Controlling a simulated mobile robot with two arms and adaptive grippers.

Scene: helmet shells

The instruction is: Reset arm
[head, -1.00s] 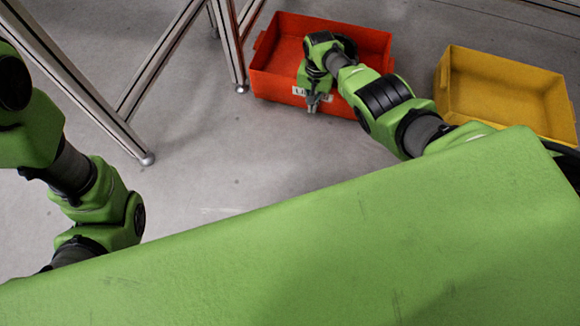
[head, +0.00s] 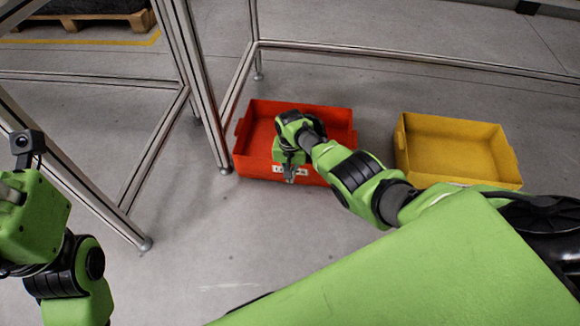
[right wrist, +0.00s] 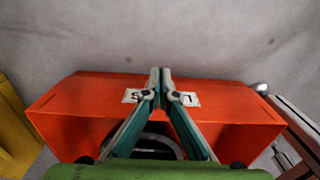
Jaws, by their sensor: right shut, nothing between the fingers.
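My right gripper (head: 289,174) is in front of the near wall of the red bin (head: 341,112) in the head view, pointing down. In the right wrist view its two fingers (right wrist: 160,76) meet at the tips, with nothing between them. The red bin (right wrist: 75,100) lies behind the fingers there, and they partly cover its white label. I cannot tell whether the gripper touches the bin. My left arm (head: 40,225) stands at the left edge of the head view; its fingers do not show.
A yellow bin (head: 455,150) stands right of the red bin on the grey floor. A metal frame (head: 205,95) has a leg close to the red bin's left side. A wooden pallet (head: 90,20) is at the far left. Open floor (head: 215,235) lies between my arms.

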